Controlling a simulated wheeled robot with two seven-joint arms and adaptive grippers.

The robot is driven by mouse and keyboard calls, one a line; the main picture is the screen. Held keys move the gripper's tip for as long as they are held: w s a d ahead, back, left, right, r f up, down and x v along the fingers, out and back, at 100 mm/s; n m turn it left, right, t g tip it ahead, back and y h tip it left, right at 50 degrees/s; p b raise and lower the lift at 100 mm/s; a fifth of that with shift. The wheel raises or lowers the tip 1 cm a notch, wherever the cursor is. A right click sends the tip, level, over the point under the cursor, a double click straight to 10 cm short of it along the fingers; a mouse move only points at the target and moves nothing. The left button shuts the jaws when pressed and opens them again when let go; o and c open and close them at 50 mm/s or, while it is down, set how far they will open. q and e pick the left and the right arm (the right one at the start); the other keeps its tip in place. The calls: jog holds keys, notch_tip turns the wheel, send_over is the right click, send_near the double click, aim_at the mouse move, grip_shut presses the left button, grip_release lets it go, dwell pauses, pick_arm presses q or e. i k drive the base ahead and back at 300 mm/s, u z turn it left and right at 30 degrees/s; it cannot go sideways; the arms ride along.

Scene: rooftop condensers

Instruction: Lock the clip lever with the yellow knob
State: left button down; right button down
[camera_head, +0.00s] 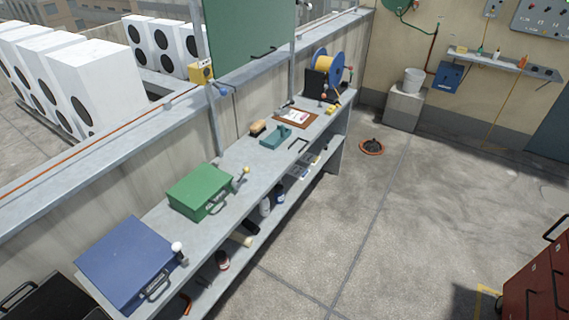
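A small knob that looks yellow (246,170) tops a short lever at the front right corner of a green case (200,190) on the long grey workbench. The lever stands up at a tilt; its clip is too small to tell open or locked. A similar lever with a white knob (177,246) stands at the right side of a blue case (122,258) nearer me. Neither of my grippers is in view.
The bench carries a brush (258,127), a teal tool (276,136), a brown clipboard (296,118) and a cable reel (328,66). Bottles stand on the lower shelf. A red cabinet (535,285) is at lower right. The concrete floor (390,220) right of the bench is mostly clear.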

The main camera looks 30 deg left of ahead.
aim_at(247, 170)
jog(key=u, duration=0.1)
jog(key=i, duration=0.8)
jog(key=u, duration=1.05)
jog(key=i, duration=0.7)
jog(key=u, duration=0.65)
